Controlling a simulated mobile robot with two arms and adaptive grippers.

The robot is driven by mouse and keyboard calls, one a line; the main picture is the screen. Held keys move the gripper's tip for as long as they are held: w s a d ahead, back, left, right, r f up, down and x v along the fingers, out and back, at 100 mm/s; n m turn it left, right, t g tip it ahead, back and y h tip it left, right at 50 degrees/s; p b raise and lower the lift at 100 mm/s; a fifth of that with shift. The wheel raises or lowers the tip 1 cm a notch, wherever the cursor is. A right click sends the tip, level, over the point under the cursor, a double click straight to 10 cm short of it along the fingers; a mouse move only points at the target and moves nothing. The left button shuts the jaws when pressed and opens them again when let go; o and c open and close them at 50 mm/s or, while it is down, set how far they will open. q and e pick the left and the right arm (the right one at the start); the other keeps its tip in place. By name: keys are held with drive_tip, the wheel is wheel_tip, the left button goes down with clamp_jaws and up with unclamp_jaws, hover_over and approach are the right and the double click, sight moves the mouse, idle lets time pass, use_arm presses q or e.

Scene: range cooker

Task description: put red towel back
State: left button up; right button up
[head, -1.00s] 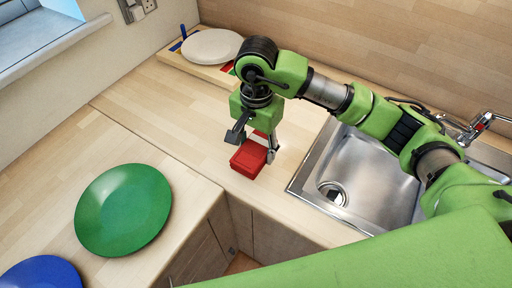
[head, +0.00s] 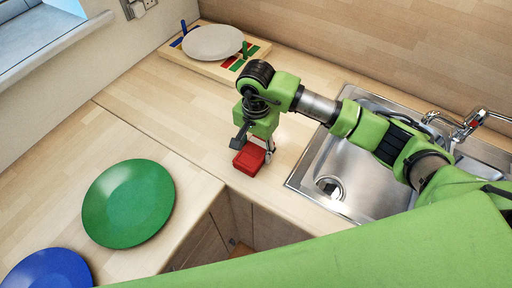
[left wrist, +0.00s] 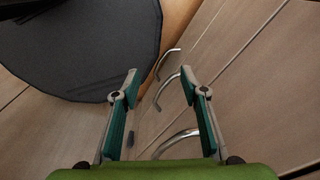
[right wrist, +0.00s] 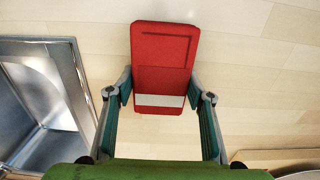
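The red towel (head: 249,158) is a small folded block near the counter's front edge, left of the sink. My right gripper (head: 254,146) comes down over it from above. In the right wrist view the red towel (right wrist: 164,62) lies between the tips of my open right gripper (right wrist: 160,90), one finger on each side. I cannot tell whether the fingers touch it. My left gripper (left wrist: 159,82) is open and empty, in front of cabinet fronts. It is not in the head view.
A wooden board (head: 180,56) with coloured pieces and a white plate (head: 213,43) stands at the back. A green plate (head: 128,203) and blue plate (head: 48,272) lie at left. The metal sink (head: 362,178) is at right. Cabinet handles (left wrist: 187,86) show near my left gripper.

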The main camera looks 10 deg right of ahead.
sight(256, 148)
drive_tip(key=o, duration=0.4)
drive_tip(key=shift+r+p, duration=0.25)
drive_tip(key=shift+p, duration=0.15)
drive_tip(key=shift+r+b, duration=2.35)
drive_tip(key=shift+r, duration=3.6)
